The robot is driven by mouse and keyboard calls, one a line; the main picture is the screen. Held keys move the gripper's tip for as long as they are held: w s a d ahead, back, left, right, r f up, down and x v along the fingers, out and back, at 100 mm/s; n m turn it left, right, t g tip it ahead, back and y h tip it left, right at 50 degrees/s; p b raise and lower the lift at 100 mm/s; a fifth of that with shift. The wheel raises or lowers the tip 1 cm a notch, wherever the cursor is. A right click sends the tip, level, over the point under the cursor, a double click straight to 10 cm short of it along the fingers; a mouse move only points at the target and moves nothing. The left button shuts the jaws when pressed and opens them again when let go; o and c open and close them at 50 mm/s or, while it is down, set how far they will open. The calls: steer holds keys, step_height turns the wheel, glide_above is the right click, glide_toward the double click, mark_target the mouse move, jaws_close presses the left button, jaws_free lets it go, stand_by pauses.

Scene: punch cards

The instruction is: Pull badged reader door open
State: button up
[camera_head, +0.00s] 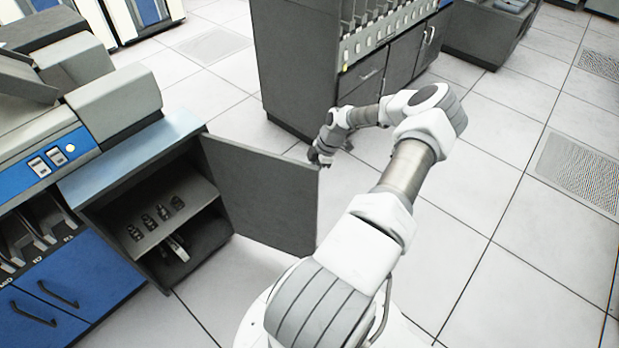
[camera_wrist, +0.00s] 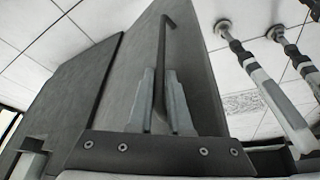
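The reader cabinet (camera_head: 165,145) stands at the left under a blue-grey top. Its grey door (camera_head: 262,190) stands swung wide open, hinged at the cabinet's right side, its free edge toward my arm. No badge can be made out on the side of the door facing the head camera. My gripper (camera_head: 318,158) is at the door's free edge, partly behind it. In the wrist view the dark handle (camera_wrist: 162,60) runs between my two fingers (camera_wrist: 160,105), which close on it from both sides.
Inside the cabinet, several small dark items (camera_head: 157,217) lie on a shelf (camera_head: 190,205). Blue drawers (camera_head: 75,285) are to the left. A tall grey machine (camera_head: 290,70) stands behind my gripper. The tiled floor (camera_head: 500,190) at the right is clear.

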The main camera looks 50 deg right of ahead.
steer(key=o, duration=0.4)
steer(key=shift+c, duration=0.2)
steer(key=p+v, duration=0.2)
steer(key=v, duration=1.5)
steer(key=shift+r, duration=0.25)
steer(key=shift+w, duration=0.1)
